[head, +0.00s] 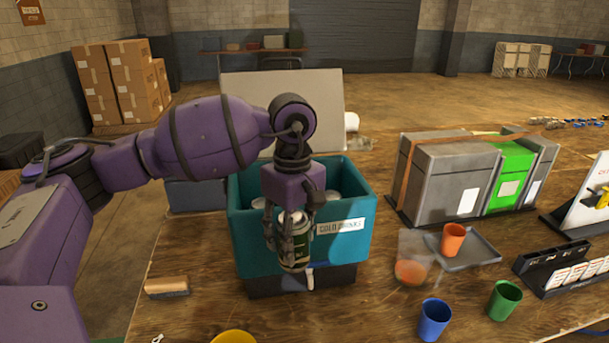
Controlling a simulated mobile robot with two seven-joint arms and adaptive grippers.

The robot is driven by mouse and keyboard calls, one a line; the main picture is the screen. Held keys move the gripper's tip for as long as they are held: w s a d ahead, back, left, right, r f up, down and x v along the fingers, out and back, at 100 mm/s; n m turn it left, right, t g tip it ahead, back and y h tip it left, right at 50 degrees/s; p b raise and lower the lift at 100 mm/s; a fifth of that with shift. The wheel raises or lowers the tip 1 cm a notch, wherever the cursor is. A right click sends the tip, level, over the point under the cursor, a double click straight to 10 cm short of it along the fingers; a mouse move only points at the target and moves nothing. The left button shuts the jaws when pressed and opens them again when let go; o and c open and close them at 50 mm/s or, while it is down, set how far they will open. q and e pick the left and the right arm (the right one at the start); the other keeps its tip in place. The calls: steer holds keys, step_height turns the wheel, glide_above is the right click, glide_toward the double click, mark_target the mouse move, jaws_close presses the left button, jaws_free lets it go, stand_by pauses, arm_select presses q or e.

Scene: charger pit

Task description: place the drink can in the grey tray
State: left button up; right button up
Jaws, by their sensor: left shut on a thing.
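The drink can (294,239) is dark green with a silver top. My left gripper (289,243) is shut on it and holds it upright in front of the teal cold drinks box (347,245). The fingers hide part of the can. Whether the can touches the box front, I cannot tell. The grey tray (477,252) lies on the wooden table to the right, with an orange cup (453,239) on it. My right gripper is not in view.
More can tops show inside the teal box. Blue (434,319) and green (504,300) cups stand in front. Grey and green bins (450,180) stand behind the tray. A brown block (167,287) lies at left.

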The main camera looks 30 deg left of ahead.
arm_select(q)
steer(key=s+d+f+m, duration=0.4)
steer(key=s+f+m, duration=0.2)
steer(key=f, duration=0.5)
steer(key=s+d+f+m, duration=0.4)
steer(key=s+f+m, duration=0.3)
steer(key=f, duration=0.5)
steer(key=s, duration=0.2)
steer(key=shift+s+f+m, duration=0.3)
